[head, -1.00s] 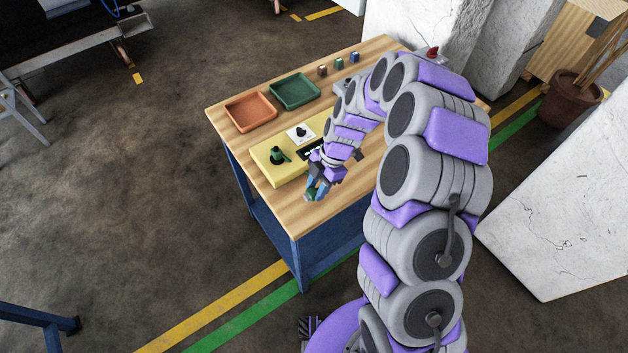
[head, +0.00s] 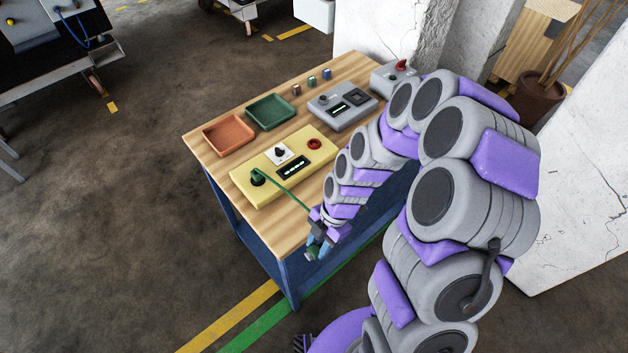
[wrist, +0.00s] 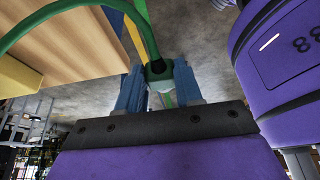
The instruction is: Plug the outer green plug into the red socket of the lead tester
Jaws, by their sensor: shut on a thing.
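The lead tester (head: 262,188) is a yellow box on the wooden table. Its red socket (head: 314,144) is at its right end and looks empty. One green plug (head: 258,177) stands upright at the tester's left end. A green lead (head: 288,194) runs from it to my gripper (head: 314,247). My gripper is shut on the outer green plug (wrist: 158,71), which sits between its blue fingers (wrist: 158,84) in the wrist view. The gripper shows past the table's near edge, to the right of and nearer than the tester, away from the red socket.
The tester also carries a black knob on a white plate (head: 280,153) and a lit display. A grey device (head: 343,105), an orange tray (head: 228,135), a green tray (head: 270,111) and small coloured pieces stand behind. A grey box with a red knob (head: 398,76) is at the far corner.

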